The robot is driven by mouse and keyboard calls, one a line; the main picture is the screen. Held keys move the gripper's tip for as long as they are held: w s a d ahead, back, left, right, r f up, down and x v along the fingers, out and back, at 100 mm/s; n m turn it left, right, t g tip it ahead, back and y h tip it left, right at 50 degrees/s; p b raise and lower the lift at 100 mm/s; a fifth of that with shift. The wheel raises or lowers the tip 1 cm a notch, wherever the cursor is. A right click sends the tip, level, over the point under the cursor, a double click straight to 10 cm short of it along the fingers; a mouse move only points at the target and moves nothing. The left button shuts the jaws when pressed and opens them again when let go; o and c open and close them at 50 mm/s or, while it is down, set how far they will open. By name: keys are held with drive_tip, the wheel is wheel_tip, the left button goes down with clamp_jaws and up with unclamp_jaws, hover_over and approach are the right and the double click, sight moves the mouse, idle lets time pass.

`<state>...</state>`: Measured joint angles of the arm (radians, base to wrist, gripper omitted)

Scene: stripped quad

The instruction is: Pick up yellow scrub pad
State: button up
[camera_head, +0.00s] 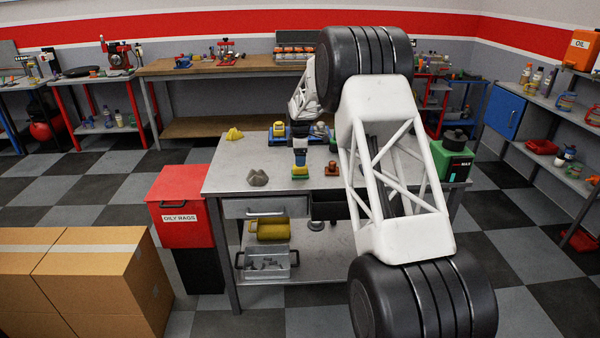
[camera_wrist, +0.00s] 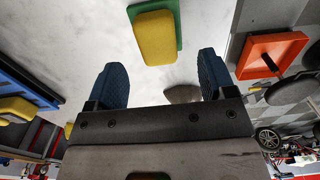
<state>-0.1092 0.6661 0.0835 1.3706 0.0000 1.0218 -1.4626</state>
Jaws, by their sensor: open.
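The yellow scrub pad (camera_head: 300,172), a yellow block with a green layer, lies on the grey workbench (camera_head: 225,180) near its front. In the wrist view it shows at the top centre (camera_wrist: 155,38), beyond my fingertips, with bare bench surface around it. My gripper (camera_head: 300,158) is over the bench, just behind or above the pad in the head view. In the wrist view the gripper (camera_wrist: 162,75) has its two blue fingers wide apart, with nothing between them. The pad is apart from the fingers in that view.
A grey lumpy object (camera_head: 258,178) and a yellow piece (camera_head: 234,133) lie left of the pad. A small brown object (camera_head: 332,168) is right of it. A blue holder (camera_wrist: 25,88) with yellow items and a green canister (camera_head: 452,160) also stand there. A red bin (camera_head: 180,205) adjoins the bench.

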drive_tip(key=shift+w+f, duration=0.15)
drive_tip(key=shift+f, duration=2.45)
drive_tip(key=c, duration=1.1)
drive_tip(key=shift+o, duration=0.2)
drive_tip(key=shift+r, duration=0.15)
drive_tip(key=shift+r, duration=1.7)
drive_tip(key=s+d+r, duration=0.1)
drive_tip(key=s, duration=1.5)
drive_tip(key=shift+d+r, duration=0.2)
drive_tip(key=shift+d, duration=0.15)
